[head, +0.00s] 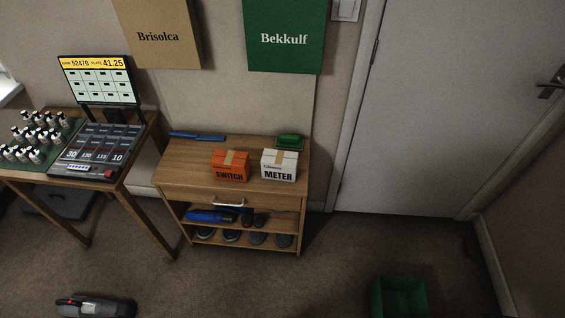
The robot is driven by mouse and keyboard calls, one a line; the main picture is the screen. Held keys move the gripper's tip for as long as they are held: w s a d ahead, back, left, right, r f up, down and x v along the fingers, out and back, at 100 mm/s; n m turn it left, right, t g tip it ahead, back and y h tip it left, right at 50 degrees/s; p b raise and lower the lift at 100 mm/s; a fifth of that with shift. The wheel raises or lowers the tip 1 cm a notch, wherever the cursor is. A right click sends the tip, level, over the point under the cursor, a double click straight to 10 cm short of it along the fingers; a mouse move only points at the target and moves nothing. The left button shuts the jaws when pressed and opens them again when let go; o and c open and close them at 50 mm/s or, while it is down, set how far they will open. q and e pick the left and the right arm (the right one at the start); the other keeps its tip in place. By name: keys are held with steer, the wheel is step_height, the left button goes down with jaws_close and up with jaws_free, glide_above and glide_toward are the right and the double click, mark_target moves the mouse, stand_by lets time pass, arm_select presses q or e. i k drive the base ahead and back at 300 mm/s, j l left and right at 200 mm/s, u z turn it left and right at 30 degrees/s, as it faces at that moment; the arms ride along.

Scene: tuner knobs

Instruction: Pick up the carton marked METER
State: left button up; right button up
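The carton marked METER (279,165) is a white box with a tan tape strip on top. It stands upright on the right part of the wooden cabinet's top (190,160), its label facing me. An orange carton marked SWITCH (230,166) stands just left of it, with a small gap between them. Neither of my grippers shows in the head view.
A green-topped brush or pad (288,140) lies behind the METER carton, and a blue strip (197,136) lies at the back left. A table with bottles and a console (90,150) stands left. A green crate (398,295) and a grey-black object (95,306) are low in view.

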mark_target(277, 165)
steer(key=i+j+z, duration=0.1)
steer(key=j, duration=0.2)
steer(key=i+j, duration=0.15)
steer(key=j, duration=0.2)
steer(key=i+j+z, duration=0.15)
steer(key=j, duration=0.15)
steer(key=j+z, duration=0.1)
steer(key=j, duration=0.2)
steer(key=i, duration=0.05)
